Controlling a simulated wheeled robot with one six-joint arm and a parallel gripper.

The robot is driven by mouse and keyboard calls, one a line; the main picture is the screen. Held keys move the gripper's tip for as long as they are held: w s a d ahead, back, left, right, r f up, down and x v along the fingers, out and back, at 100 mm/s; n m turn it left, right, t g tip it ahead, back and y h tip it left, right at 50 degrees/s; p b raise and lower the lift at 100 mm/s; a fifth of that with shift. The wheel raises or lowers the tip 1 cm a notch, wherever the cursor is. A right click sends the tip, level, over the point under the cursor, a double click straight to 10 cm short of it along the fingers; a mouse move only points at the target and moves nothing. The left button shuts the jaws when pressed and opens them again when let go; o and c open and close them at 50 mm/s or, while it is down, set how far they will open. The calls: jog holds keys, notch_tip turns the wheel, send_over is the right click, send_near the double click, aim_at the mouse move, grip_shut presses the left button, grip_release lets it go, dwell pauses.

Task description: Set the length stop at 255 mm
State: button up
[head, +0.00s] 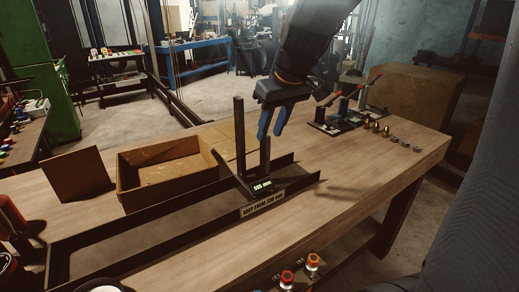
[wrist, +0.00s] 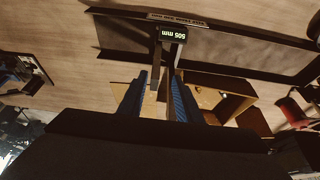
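The length stop (head: 260,187) sits across a long dark trough on the bench, with a tall upright post (head: 240,140) and a shorter one (head: 265,157). Its small lit display also shows upside down in the wrist view (wrist: 173,34) and seems to read 505 mm. My gripper (head: 271,136) has two blue fingers pointing down, just above the shorter post. In the wrist view the fingers (wrist: 156,100) stand apart, with the stop's posts showing between and beyond them. I cannot tell whether a finger touches a post.
The trough (head: 120,236) runs to the front left and bears a sign plate (head: 263,203). An open wooden box (head: 165,190) stands behind it. A dark rack (head: 345,118) and several small fittings (head: 385,131) are at the back right. The bench right of the stop is clear.

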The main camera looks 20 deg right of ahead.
aim_at(269, 137)
jog(key=shift+w+f+b, duration=0.2)
jog(key=shift+w+b, duration=0.1)
jog(key=shift+w, duration=0.15)
jog(key=b+x, duration=0.3)
jog(key=x, duration=0.1)
jog(key=shift+d+b, duration=0.3)
jog(key=shift+b, duration=0.1)
jog(key=shift+p+x, duration=0.75)
jog(key=shift+x, duration=3.1)
grip_shut()
